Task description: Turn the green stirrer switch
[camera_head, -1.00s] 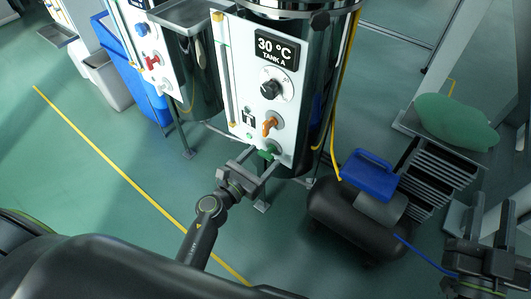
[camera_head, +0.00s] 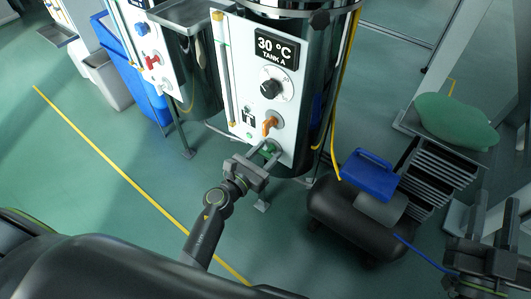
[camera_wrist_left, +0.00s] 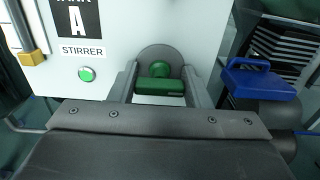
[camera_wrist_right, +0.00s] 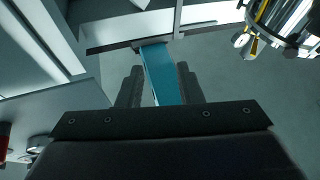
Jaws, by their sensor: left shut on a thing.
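The green stirrer switch (camera_wrist_left: 160,86) sits on a round grey plate at the lower right of the white tank panel (camera_head: 262,75), beside the STIRRER label (camera_wrist_left: 82,49) in the left wrist view. Its handle lies roughly level there. My left gripper (camera_head: 265,153) is at the switch, with its fingers on both sides of the handle, shut on it. In the head view the fingers partly hide the switch. My right gripper (camera_head: 486,222) is at the far right, away from the panel, with its fingers apart and nothing between them in its wrist view (camera_wrist_right: 160,88).
An orange handle (camera_head: 269,125) and a black dial (camera_head: 270,89) are above the switch. A small green button (camera_wrist_left: 86,74) is left of it. A black compressor with a blue top (camera_head: 367,172) stands to the right. Open floor lies to the left.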

